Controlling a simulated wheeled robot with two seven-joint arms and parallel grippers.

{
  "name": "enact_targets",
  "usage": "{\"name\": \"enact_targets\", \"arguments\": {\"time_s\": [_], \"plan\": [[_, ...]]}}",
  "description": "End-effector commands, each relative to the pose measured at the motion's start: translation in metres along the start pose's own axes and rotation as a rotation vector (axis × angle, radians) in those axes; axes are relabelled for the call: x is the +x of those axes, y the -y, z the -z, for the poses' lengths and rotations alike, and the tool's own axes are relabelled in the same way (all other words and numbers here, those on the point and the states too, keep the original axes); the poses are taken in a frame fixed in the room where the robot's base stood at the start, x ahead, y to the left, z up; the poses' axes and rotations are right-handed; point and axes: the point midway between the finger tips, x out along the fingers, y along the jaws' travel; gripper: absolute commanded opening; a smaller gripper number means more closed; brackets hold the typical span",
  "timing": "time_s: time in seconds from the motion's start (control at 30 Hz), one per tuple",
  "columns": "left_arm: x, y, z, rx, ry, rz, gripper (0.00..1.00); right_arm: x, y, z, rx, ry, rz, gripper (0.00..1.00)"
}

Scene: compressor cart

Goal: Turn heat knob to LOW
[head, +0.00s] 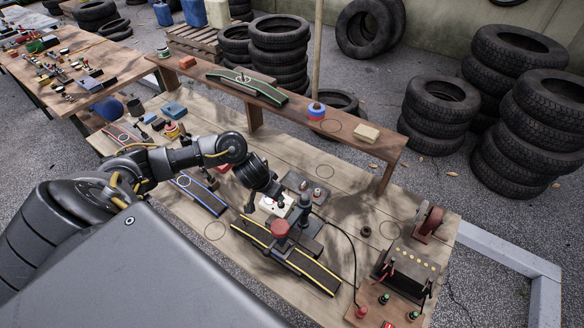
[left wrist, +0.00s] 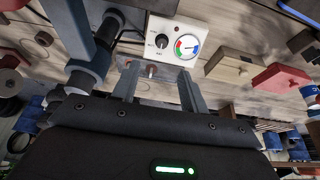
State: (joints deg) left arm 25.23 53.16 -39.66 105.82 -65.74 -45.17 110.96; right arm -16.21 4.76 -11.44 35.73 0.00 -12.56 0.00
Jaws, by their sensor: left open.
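A white control box (left wrist: 178,40) with a black knob (left wrist: 162,41) and a round red, green and blue gauge (left wrist: 187,46) shows in the left wrist view. Small lettering surrounds the knob; I cannot read it surely or tell the knob's setting. In the head view the box (head: 275,206) stands on the workbench, partly hidden by my left gripper (head: 270,193). In the left wrist view the gripper (left wrist: 158,82) is open, its fingers apart, empty and just short of the box face. The knob lies beyond the gap between the fingertips, apart from them. My right gripper is out of view.
A dark press with a red knob (head: 280,229) stands close beside the box, near my gripper. A yellow-edged black ramp (head: 314,272) lies below it. A raised wooden shelf (head: 345,145) runs behind. A red block (left wrist: 280,78) and tan block (left wrist: 233,68) sit right of the box.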

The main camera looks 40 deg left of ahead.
Motion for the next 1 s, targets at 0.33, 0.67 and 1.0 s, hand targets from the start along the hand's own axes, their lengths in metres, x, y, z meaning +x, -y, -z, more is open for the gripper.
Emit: {"name": "enact_targets", "arguments": {"time_s": [0.33,0.67,1.0], "plan": [[0.01,0.005,-0.005,-0.012,0.003,0.004,0.44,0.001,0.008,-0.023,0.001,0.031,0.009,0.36],[0.07,0.005,-0.005,-0.011,0.003,0.004,0.44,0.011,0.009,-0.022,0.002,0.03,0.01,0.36],[0.105,0.004,-0.003,-0.006,0.002,0.003,0.44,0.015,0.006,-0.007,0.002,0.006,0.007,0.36]]}}
